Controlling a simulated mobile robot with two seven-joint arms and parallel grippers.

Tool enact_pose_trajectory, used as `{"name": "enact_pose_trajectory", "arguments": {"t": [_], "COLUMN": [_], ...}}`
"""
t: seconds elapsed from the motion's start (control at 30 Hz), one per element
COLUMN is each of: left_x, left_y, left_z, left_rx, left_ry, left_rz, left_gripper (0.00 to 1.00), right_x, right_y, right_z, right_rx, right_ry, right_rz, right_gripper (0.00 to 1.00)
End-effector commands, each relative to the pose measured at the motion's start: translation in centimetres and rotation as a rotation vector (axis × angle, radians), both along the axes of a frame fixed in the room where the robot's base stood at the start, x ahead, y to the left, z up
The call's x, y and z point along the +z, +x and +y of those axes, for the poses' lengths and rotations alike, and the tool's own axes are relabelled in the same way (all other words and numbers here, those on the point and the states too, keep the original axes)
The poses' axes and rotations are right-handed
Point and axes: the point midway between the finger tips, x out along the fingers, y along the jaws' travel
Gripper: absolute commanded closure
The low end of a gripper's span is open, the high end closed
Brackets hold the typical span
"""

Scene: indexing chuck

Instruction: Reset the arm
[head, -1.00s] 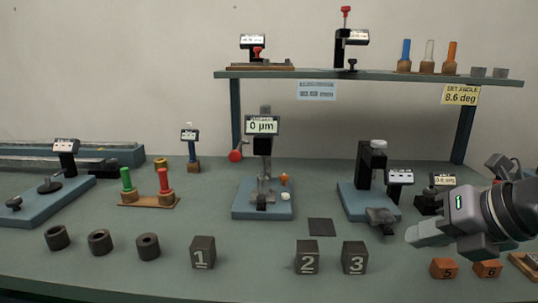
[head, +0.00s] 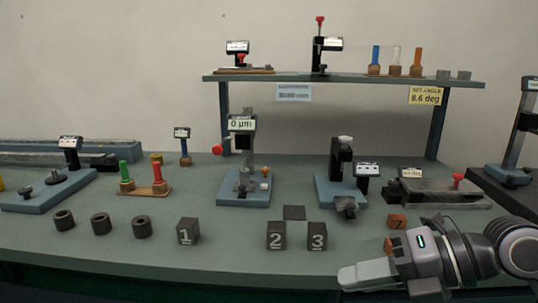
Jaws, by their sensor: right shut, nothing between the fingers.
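My right gripper (head: 368,274) shows at the lower right, low in front of the bench's front edge, pointing left. Its fingers are together with nothing between them. Its wrist and forearm run off to the right edge. It is apart from the numbered blocks and stands to the right of and below block 3 (head: 317,236). It partly covers an orange block (head: 388,245) at the bench's right front. My left gripper is not in view. A yellow sign (head: 425,96) on the shelf reads SET ANGLE 8.6 deg.
The bench (head: 215,260) holds block 1 (head: 187,231), block 2 (head: 276,235), several dark rings (head: 101,224), a gauge stand (head: 243,190) reading 0 µm and a second blue-based stand (head: 342,180). An orange block 7 (head: 397,222) sits behind my right wrist. A shelf (head: 345,78) spans the back.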

Motion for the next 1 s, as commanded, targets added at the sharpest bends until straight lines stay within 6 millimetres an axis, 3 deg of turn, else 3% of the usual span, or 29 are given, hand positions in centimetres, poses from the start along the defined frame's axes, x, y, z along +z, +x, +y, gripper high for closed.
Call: {"name": "enact_pose_trajectory", "arguments": {"t": [0.1,0.2,0.37,0.47,0.57,0.67,0.77,0.87,1.0], "left_x": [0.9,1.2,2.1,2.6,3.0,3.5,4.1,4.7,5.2], "left_y": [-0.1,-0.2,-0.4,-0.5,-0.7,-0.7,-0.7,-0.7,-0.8], "left_z": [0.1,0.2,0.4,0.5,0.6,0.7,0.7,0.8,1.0], "left_rx": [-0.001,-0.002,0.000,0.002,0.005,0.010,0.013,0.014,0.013], "left_ry": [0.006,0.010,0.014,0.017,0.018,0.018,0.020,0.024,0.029], "left_rz": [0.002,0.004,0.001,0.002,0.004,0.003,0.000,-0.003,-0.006], "left_gripper": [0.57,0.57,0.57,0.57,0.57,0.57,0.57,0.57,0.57], "right_x": [1.0,2.1,2.8,1.7,-0.7,-4.6,-9.7,-15.5,-22.6], "right_y": [-1.3,-1.6,-0.4,0.9,2.1,2.6,2.0,-0.3,-5.4], "right_z": [2.9,4.1,3.7,2.4,0.4,-1.9,-4.1,-6.0,-7.4], "right_rx": [0.050,0.035,-0.104,-0.255,-0.447,-0.675,-0.925,-1.186,-1.499], "right_ry": [0.265,0.495,0.839,1.024,1.176,1.285,1.348,1.362,1.315], "right_rz": [0.096,0.173,0.306,0.399,0.502,0.614,0.739,0.880,1.072], "right_gripper": [1.00,1.00,1.00,1.00,1.00,1.00,1.00,1.00,1.00]}}
